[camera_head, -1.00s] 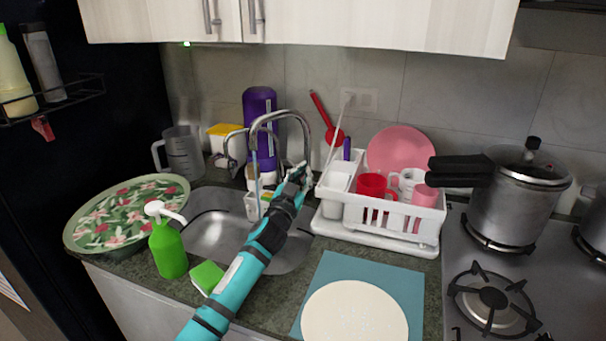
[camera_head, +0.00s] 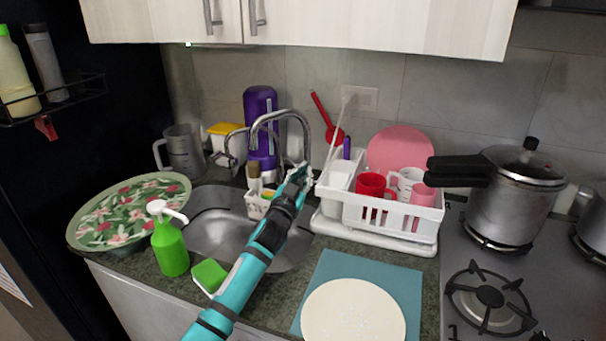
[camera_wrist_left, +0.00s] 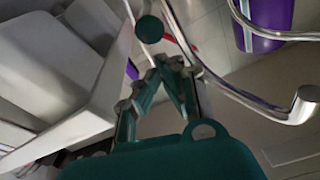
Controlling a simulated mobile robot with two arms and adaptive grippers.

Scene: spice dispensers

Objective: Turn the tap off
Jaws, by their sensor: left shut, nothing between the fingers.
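The chrome tap (camera_head: 284,113) arches over the sink (camera_head: 215,232) in the head view. No water stream shows below its spout now. My left gripper (camera_head: 303,170) is beside the right side of the tap, close to its upright pipe. Its fingers are shut with nothing between them. The tap's handle cannot be made out behind the gripper. In the left wrist view the shut fingertips (camera_wrist_left: 174,63) are close to a chrome pipe of the tap (camera_wrist_left: 232,88); I cannot tell if they touch. My right gripper is not in view.
A white dish rack (camera_head: 385,217) with cups and a pink plate stands right of the gripper. A purple bottle (camera_head: 262,105) stands behind the tap. A green soap bottle (camera_head: 170,248) and sponge (camera_head: 209,275) are at the sink's front left. Cabinets (camera_head: 380,25) hang above.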

